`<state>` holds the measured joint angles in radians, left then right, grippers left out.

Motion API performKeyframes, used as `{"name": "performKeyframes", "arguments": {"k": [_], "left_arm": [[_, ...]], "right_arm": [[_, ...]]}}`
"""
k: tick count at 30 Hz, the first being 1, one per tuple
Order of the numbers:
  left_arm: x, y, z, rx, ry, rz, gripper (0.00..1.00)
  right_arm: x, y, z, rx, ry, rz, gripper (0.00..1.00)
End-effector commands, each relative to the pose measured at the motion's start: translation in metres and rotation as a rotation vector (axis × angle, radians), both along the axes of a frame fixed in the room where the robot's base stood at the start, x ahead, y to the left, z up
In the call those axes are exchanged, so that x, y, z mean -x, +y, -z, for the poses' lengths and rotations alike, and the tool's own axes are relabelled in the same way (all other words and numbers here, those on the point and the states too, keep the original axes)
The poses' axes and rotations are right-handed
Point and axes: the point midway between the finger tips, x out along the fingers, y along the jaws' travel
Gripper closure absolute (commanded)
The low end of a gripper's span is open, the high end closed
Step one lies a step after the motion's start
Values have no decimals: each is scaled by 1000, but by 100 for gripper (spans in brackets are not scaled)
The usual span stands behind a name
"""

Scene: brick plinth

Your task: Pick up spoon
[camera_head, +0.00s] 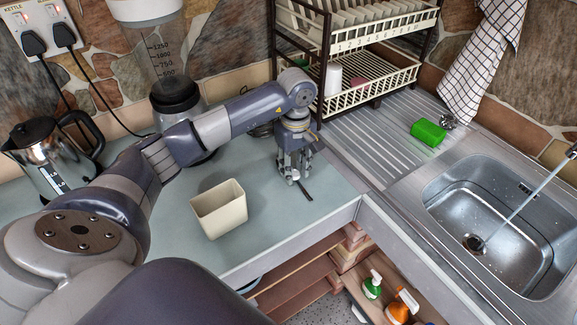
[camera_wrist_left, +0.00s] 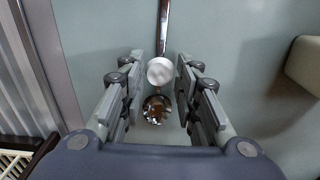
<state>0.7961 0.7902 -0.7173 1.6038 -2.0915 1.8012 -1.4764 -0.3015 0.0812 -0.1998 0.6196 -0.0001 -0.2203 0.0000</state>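The spoon lies on the pale blue-green worktop (camera_head: 325,205). Its dark, thin handle (camera_head: 304,191) shows beside my left fingertips in the head view. In the left wrist view the handle (camera_wrist_left: 163,28) runs up from between the fingers, with a pale round part and a dark, shiny round part below it. I cannot tell whether both round parts belong to the spoon. My left gripper (camera_head: 292,178) points down over it. In the left wrist view its fingers (camera_wrist_left: 158,85) are apart, one on each side, with gaps visible. My right gripper is not in view.
A cream open container (camera_head: 220,209) stands left of the gripper; a kettle (camera_head: 48,155) and blender (camera_head: 175,95) stand farther left. A dish rack (camera_head: 355,75) is behind. The worktop's front edge is close.

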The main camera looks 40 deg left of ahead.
Motion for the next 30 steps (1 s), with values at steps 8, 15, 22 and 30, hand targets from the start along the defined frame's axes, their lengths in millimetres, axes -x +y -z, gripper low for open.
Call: {"name": "performKeyframes", "arguments": {"k": [8, 15, 22, 30], "left_arm": [[0, 0, 15, 0, -1, 0, 70], [0, 0, 15, 0, -1, 0, 100], [0, 0, 14, 0, -1, 0, 100], [0, 1, 12, -1, -3, 0, 100]], "right_arm": [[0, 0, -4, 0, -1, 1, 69], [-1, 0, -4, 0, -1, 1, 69], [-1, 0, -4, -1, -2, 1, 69], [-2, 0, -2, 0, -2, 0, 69]]}}
